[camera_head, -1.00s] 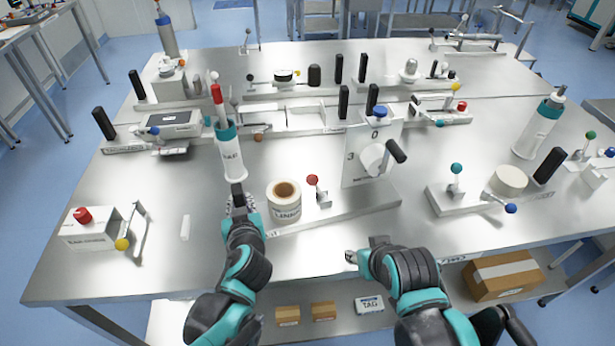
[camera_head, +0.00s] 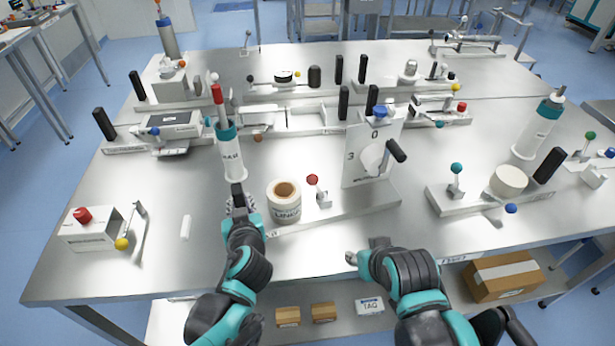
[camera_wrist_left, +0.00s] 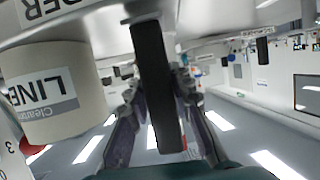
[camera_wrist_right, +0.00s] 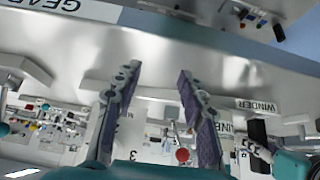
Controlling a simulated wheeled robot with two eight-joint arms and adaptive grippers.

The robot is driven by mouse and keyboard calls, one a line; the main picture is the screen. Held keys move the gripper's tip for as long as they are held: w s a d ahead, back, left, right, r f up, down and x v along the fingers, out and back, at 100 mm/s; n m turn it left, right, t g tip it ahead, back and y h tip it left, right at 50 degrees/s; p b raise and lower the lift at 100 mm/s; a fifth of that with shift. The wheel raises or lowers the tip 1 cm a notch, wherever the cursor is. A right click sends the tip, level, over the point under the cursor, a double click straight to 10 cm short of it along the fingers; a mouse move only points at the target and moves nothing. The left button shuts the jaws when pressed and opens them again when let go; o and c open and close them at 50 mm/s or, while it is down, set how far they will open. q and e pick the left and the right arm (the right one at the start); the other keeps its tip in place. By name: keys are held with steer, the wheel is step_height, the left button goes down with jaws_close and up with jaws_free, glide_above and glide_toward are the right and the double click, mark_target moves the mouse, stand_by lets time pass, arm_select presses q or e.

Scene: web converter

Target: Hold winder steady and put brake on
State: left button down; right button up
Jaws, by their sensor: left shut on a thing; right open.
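The winder (camera_head: 350,211) stands at the middle front of the table. It carries a white liner roll (camera_head: 285,206), a red-knobbed lever (camera_head: 313,180) and a numbered plate (camera_head: 353,168) with a black-handled crank (camera_head: 396,151). The red knob also shows in the right wrist view (camera_wrist_right: 182,154). My left gripper (camera_head: 238,203) is shut on a black upright handle (camera_wrist_left: 157,85) at the winder's left end, left of the roll. My right gripper (camera_head: 366,252) is open and empty near the table's front edge, in front of the winder; its fingers show apart in the right wrist view (camera_wrist_right: 155,85).
A white bottle with a red tip (camera_head: 231,155) stands close behind my left gripper. A station with a teal-knobbed lever (camera_head: 456,168) lies to the right. A white box with a red knob (camera_head: 88,232) stands at the left. Table between box and winder is mostly clear.

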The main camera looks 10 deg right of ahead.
steer(key=shift+f, duration=0.15)
steer(key=shift+w+a+r, duration=0.1)
steer(key=shift+w+r, duration=0.05)
steer(key=shift+r, duration=0.1)
steer(key=c, duration=0.9)
steer(key=w+a+r+n+g, duration=0.1)
steer(key=w+a+r+n, duration=0.1)
steer(key=w+r+n, duration=0.1)
steer(key=w+a+r+n+g, duration=0.1)
steer(key=w+a+r+n, duration=0.1)
steer(key=w+r+n, duration=0.1)
steer(key=w+a+r+n+g+y, duration=0.1)
steer(key=w+a+r+n, duration=0.1)
steer(key=r, duration=0.3)
steer(key=shift+w+r+n, duration=0.35)
steer(key=shift+w+n, duration=0.05)
steer(key=shift+w, duration=0.3)
jaws_close()
steer(key=w+a+r+n+g, duration=0.3)
steer(key=w+a+r+n, duration=0.3)
steer(key=w+a+n, duration=0.1)
steer(key=shift+w+a+r+n+g+y, duration=0.3)
steer(key=shift+a+n+g+y, duration=0.15)
steer(key=shift+n, duration=0.65)
steer(key=shift+f, duration=0.1)
